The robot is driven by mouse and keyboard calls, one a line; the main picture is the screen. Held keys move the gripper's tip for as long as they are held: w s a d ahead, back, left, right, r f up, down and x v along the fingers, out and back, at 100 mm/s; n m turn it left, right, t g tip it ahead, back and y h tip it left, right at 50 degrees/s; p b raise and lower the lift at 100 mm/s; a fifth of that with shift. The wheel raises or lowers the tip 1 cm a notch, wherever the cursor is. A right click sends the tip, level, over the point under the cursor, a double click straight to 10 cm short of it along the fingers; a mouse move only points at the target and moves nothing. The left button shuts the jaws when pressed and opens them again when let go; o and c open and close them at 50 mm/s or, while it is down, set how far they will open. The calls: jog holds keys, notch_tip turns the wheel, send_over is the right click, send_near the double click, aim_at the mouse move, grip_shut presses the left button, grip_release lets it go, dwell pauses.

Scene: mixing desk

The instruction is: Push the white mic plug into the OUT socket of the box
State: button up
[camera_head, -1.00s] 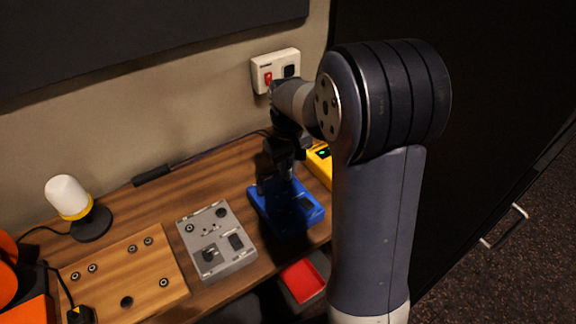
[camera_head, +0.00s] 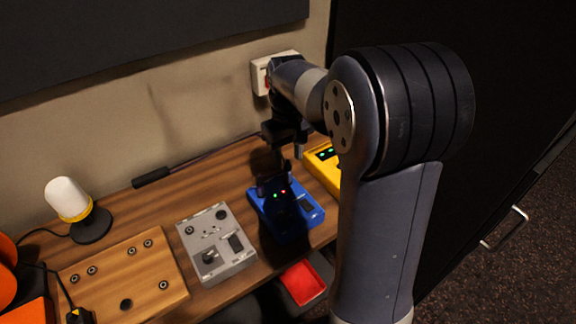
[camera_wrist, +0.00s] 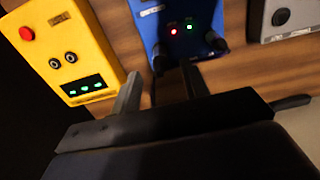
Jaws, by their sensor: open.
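The blue box (camera_head: 306,219) stands on the desk, with a green and a red light lit on its top; it also shows at the top of the wrist view (camera_wrist: 178,12). Two dark knob-like or plug-like shapes (camera_wrist: 215,42) sit at its near edge in the wrist view. I cannot make out a white mic plug, and the box's labels are too blurred to read. My gripper (camera_head: 287,165) is above the back edge of the blue box. In the wrist view its fingers (camera_wrist: 161,70) are apart, with nothing clearly held between them.
A yellow box (camera_wrist: 72,57) with a red button and two round sockets stands beside the blue box. A grey box (camera_head: 217,244), a wooden panel (camera_head: 118,275), a white-topped lamp (camera_head: 70,201) and a red tray (camera_head: 302,283) are nearby. A wall plate (camera_head: 258,77) is behind my arm.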

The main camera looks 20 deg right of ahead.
aim_at(288, 165)
notch_tip(288, 165, up, 6)
jog(key=shift+f, duration=0.2)
notch_tip(288, 165, down, 11)
jog(key=shift+r, duration=0.25)
dwell(0.6)
jog(key=shift+r, duration=0.1)
